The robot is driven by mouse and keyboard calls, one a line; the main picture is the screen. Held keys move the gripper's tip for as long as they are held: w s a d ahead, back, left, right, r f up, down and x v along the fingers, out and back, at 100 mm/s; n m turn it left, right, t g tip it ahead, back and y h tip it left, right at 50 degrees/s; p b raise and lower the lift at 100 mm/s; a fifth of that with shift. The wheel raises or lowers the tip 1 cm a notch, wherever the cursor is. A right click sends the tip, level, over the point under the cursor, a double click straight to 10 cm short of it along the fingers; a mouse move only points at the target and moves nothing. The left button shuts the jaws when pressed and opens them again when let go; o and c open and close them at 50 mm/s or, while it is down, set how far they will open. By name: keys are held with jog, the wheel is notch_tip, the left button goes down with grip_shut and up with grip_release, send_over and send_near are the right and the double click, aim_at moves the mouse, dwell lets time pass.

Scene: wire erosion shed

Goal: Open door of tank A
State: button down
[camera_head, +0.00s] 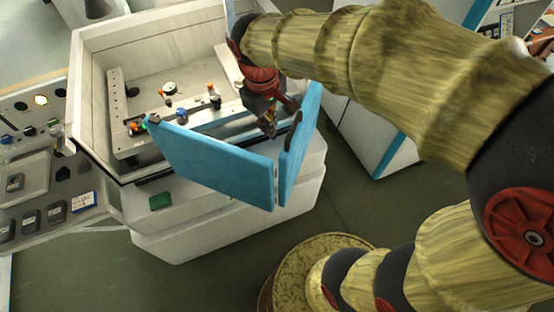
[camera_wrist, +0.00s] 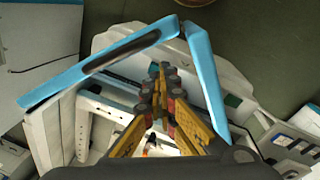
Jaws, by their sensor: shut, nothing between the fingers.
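The tank (camera_head: 88,115) is a white open-topped box; no letter is readable on it. Its blue door has two panels standing in a V that points outward, away from the tank. The left panel (camera_head: 215,172) is the wide one in the head view; the right panel (camera_head: 300,150) carries a dark handle strip (camera_head: 293,130). In the wrist view the handle (camera_wrist: 122,53) lies along the left-hand blue panel (camera_wrist: 70,76). My gripper (camera_head: 269,128) is shut and empty, on the tank side of the V, close to the handle. In the wrist view its fingertips (camera_wrist: 160,72) show apart from the handle.
Inside the tank are a rail frame (camera_head: 118,105) and several small fittings. A grey control panel (camera_head: 40,180) with knobs stands at the left. Another white cabinet (camera_head: 370,150) with blue trim stands at the right. Green floor in front is open, beside my base.

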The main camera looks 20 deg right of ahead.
jog(key=w+a+f+n+g+h, duration=0.3)
jog(key=w+f, duration=0.5)
jog(key=f, duration=0.6)
jog(key=s+d+f, duration=0.2)
jog(key=d+f, duration=0.1)
jog(key=f, duration=0.1)
jog(key=s+d+f+n+y+b, duration=0.1)
jog(key=s+d+f, duration=0.2)
jog(key=f, duration=0.2)
jog(key=shift+f+g, duration=0.2)
jog(key=shift+g, duration=0.2)
